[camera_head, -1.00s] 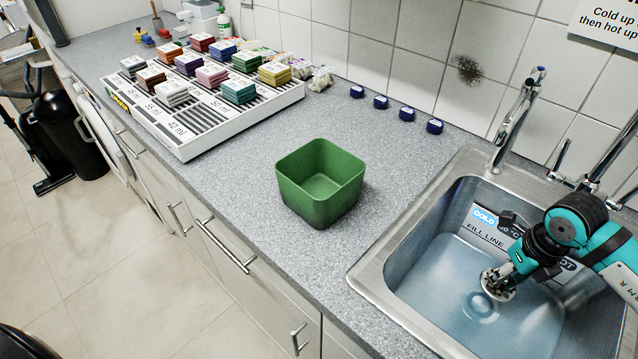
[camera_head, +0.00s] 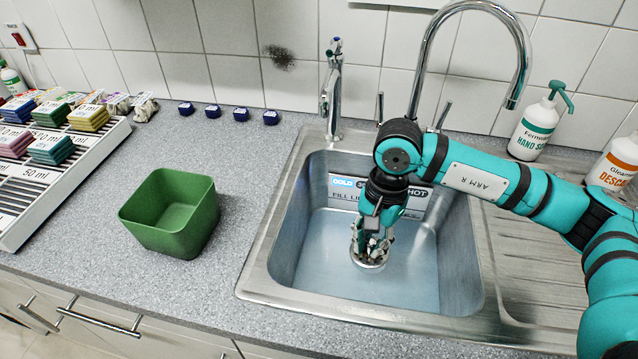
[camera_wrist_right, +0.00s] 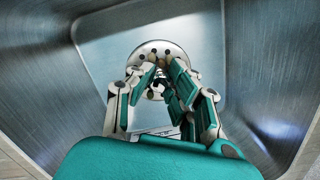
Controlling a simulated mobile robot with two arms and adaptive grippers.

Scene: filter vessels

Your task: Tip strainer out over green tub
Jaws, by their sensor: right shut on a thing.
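The green tub (camera_head: 172,240) stands upright on the grey worktop, left of the sink, and its inside looks empty. My right gripper (camera_head: 372,246) points down inside the sink basin and is shut on the round metal strainer (camera_head: 368,262). In the right wrist view the strainer's pale disc with dark holes (camera_wrist_right: 177,50) shows beyond the fingers (camera_wrist_right: 158,82). The fingers hide much of it, so its contents cannot be made out. Whether it touches the water is unclear. My left gripper is out of view.
The steel sink (camera_head: 262,279) holds water, with a fill-line label (camera_head: 342,186) on its back wall. Taps (camera_head: 332,90) rise behind it. A rack (camera_head: 92,168) of coloured blocks stands left. Worktop between tub and sink is clear. A soap bottle (camera_head: 534,130) stands right.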

